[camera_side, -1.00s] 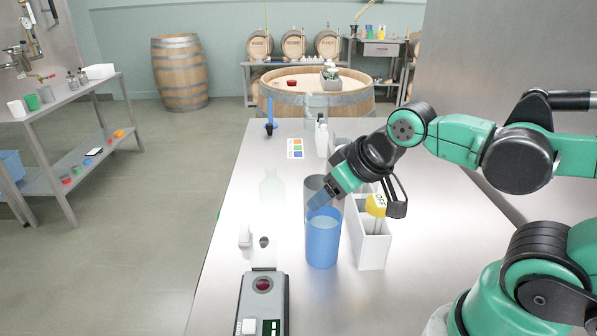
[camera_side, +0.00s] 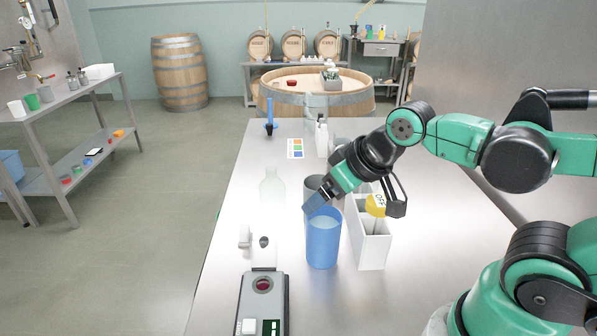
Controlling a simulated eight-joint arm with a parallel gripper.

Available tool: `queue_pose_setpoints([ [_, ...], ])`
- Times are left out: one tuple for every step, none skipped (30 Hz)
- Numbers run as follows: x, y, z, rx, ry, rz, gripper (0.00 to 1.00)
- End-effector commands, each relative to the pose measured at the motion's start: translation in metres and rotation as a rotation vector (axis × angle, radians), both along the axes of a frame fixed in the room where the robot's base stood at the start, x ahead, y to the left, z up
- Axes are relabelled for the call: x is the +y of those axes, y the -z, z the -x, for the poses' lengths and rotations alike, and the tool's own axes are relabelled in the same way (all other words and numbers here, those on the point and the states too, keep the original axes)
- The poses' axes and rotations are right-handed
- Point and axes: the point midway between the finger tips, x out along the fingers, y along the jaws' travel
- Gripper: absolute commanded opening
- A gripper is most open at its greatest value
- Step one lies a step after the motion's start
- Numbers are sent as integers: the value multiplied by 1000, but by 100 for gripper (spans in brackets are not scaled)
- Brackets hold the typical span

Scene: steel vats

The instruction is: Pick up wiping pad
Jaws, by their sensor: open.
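No object that I can clearly name as the wiping pad shows. A small white block (camera_side: 244,236) stands left of the blue cup and could be it, but I cannot tell. My gripper (camera_side: 312,203) is open and tilted down and to the left, over the back rim of the blue cup (camera_side: 322,243). I see nothing held between the fingers. A grey cup (camera_side: 313,183) stands behind the blue one, partly hidden by my gripper. I cannot tell whether the fingers touch a cup.
A pale bottle (camera_side: 272,187) stands behind left, and a grey device (camera_side: 263,303) in front left. White bottles (camera_side: 321,139) and a colour card (camera_side: 295,148) are farther back.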

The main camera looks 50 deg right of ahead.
Motion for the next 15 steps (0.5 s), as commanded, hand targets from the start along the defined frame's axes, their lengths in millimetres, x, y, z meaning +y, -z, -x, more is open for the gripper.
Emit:
queue_pose_setpoints([
  [1, -1, -3, 6, -10, 3, 82],
  [1, -2, -5, 11, -21, 5, 82],
  [2, -3, -9, 20, -41, 10, 82],
  [3, -3, -13, 30, -60, 16, 82],
  [5, -4, -18, 41, -82, 21, 82],
  [6, -4, -25, 56, -117, 29, 82],
  [8, -4, -31, 69, -146, 34, 82],
  [10, -3, -38, 81, -177, 41, 82],
  [12, -1, -46, 98, -220, 48, 82],
  [14, 0, -53, 110, -253, 54, 82],
  [16, 3, -59, 121, -287, 58, 82],
  [18, 7, -68, 135, -330, 64, 82],
  [20, 11, -75, 145, -364, 67, 82],
  [22, 14, -81, 155, -399, 71, 82],
  [24, 21, -90, 165, -444, 74, 82],
])
